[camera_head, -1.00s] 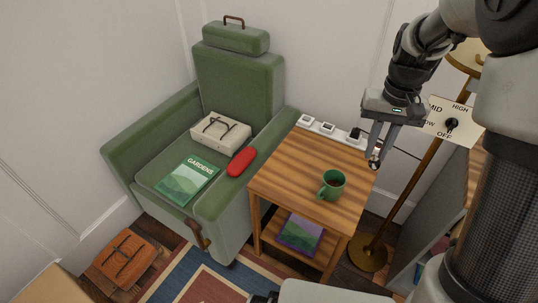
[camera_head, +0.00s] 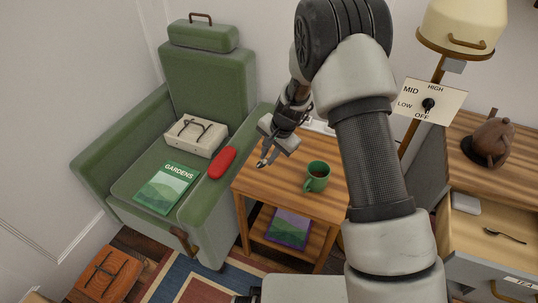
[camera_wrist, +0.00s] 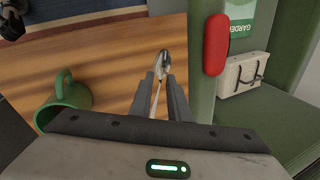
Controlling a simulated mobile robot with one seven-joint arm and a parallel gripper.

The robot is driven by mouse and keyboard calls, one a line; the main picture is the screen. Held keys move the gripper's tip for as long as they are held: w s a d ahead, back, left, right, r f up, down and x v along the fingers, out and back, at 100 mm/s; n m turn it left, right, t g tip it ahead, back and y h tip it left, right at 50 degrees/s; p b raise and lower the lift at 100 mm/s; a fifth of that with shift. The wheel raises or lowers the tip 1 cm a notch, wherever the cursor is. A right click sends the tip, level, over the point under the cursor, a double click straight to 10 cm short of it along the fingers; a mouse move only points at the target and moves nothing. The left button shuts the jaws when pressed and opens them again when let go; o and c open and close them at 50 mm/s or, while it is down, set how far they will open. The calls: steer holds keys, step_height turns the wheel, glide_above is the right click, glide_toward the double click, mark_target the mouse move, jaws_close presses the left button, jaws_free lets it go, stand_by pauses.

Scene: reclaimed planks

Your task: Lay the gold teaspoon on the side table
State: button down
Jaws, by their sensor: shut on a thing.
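My gripper (camera_head: 265,158) is over the left part of the wooden side table (camera_head: 262,183), near the armchair side. It is shut on a teaspoon (camera_wrist: 162,66), whose bowl points out past the fingertips in the wrist view. The spoon looks pale and shiny there, its colour hard to judge. In the wrist view the spoon is over the table's bare wood (camera_wrist: 115,50), close to the edge; I cannot tell how large the gap below it is. Another, darker spoon (camera_head: 505,236) lies in an open drawer at the right.
A green mug (camera_head: 317,177) stands on the table, right of my gripper. The green armchair (camera_head: 205,80) adjoins on the left, with a red case (camera_head: 222,162) on its arm. A lamp (camera_head: 465,25) and drawer unit are at right. The table's front left is clear.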

steer(key=shift+f+b, duration=2.65)
steer(key=shift+f, duration=1.25)
steer(key=c, duration=1.6)
jaws_free()
steer(key=shift+o, duration=0.6)
